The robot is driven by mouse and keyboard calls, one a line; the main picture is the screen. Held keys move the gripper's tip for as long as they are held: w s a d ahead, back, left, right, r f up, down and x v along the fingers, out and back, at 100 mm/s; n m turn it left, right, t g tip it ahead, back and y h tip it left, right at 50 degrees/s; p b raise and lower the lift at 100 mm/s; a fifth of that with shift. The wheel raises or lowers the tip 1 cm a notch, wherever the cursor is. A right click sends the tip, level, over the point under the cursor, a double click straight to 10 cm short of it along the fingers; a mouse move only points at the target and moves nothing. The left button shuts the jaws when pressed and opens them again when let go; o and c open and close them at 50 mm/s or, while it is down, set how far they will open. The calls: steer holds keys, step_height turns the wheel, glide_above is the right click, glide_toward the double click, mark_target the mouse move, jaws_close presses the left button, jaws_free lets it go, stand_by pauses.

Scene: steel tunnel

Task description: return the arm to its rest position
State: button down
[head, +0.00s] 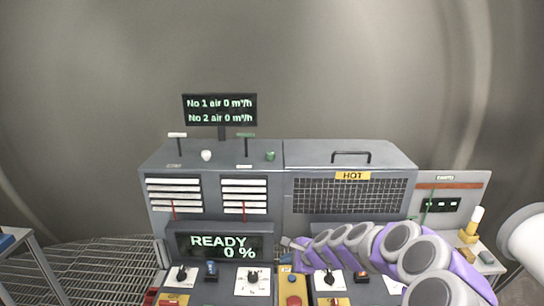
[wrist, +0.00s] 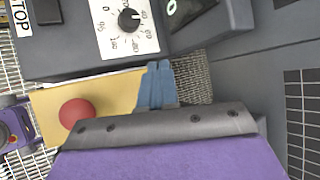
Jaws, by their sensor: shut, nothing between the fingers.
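My arm, purple and grey, reaches in from the lower right of the head view over the console. My gripper (head: 287,242) is at its far end, in front of the console and just right of the READY display (head: 222,247). In the wrist view my gripper's blue-grey fingers (wrist: 156,84) are together and hold nothing. They show beside a yellow plate with a red button (wrist: 75,113); whether they touch anything cannot be told.
The grey console (head: 225,150) carries a HOT grille (head: 350,195), a dial plate (head: 252,281) and an air-flow screen (head: 220,109). A side panel (head: 450,205) with a yellow-and-white item (head: 472,226) stands right. Grating floor (head: 100,268) is open at left.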

steer(key=s+a+r+n+g+b, duration=0.25)
steer(key=s+n, duration=0.35)
steer(key=s, duration=0.5)
steer(key=s+a+r+n+g+b, duration=0.25)
steer(key=s+n, duration=0.25)
steer(key=s, duration=0.5)
steer(key=s+d+f+n+g+h+b, duration=0.1)
steer(key=s+d, duration=0.3)
steer(key=s, duration=0.5)
steer(key=s+d+f+n+g+h+b, duration=0.1)
steer(key=s+d+f+n+h+b, duration=0.1)
steer(key=s, duration=0.7)
steer(key=s+d+f+n+g+h+b, duration=0.1)
steer(key=s+d+f+n+h+b, duration=0.1)
steer(key=s+d, duration=0.5)
steer(key=shift+s+n+h, duration=0.6)
steer(key=shift+s+h, duration=0.2)
steer(key=shift+s, duration=0.25)
